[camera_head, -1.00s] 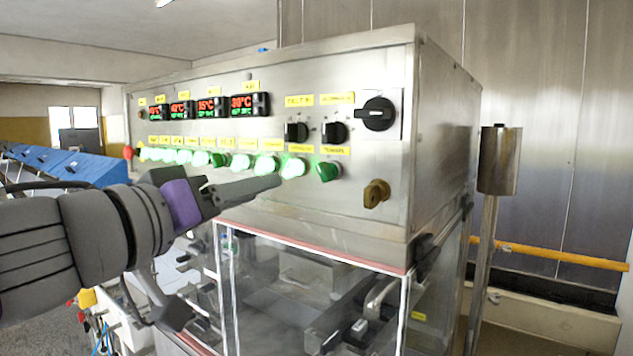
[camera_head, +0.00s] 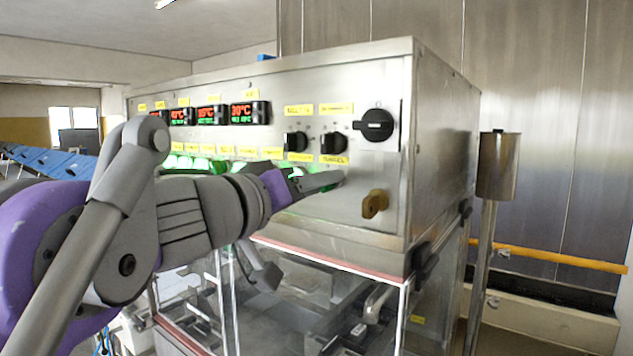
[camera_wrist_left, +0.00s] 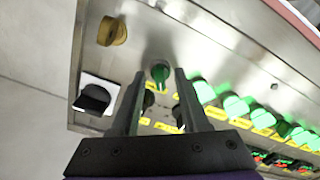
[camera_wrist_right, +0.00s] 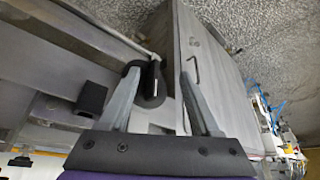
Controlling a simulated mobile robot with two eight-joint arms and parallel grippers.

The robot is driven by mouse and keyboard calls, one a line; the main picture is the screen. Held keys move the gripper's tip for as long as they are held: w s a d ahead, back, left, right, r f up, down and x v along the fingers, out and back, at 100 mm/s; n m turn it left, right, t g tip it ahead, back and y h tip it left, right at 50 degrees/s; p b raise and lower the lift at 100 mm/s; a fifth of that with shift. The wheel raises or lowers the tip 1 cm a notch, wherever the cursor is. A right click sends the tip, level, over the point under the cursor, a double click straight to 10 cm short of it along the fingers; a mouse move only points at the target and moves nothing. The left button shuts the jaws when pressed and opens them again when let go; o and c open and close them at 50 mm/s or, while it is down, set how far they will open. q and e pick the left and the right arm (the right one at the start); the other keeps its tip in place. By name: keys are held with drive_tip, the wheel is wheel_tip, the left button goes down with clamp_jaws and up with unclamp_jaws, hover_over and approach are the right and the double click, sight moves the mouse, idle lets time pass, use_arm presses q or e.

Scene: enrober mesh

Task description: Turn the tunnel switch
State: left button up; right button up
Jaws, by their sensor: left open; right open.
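The tunnel switch is a green knob at the right end of the lower row, under a yellow label (camera_head: 334,160) that seems to read TUNNEL. In the head view my left gripper (camera_head: 324,182) covers most of it. In the left wrist view the green tunnel switch (camera_wrist_left: 160,74) shows between the tips of my open left gripper (camera_wrist_left: 159,80), one finger on each side. I cannot tell whether the fingers touch it. My right gripper (camera_wrist_right: 160,76) is open, low by the machine, with a black rounded part (camera_wrist_right: 152,85) behind its fingers; it is out of the head view.
Two black knobs (camera_head: 295,142) sit above, with a larger black rotary switch (camera_head: 374,125) to the right. A brass-coloured knob (camera_head: 374,204) is just right of my left gripper. Several lit green switches (camera_wrist_left: 235,106) lie alongside. A clear guard (camera_head: 320,290) is below.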

use_arm(q)
clamp_jaws()
use_arm(e)
drive_tip(key=shift+r, duration=0.1)
idle(0.4)
use_arm(q)
drive_tip(key=m+p, duration=0.3)
drive_tip(key=m, duration=0.9)
use_arm(e)
drive_tip(key=r, duration=0.2)
drive_tip(key=w+r, duration=0.1)
drive_tip(key=r, duration=0.1)
drive_tip(key=shift+w, duration=0.2)
use_arm(q)
unclamp_jaws()
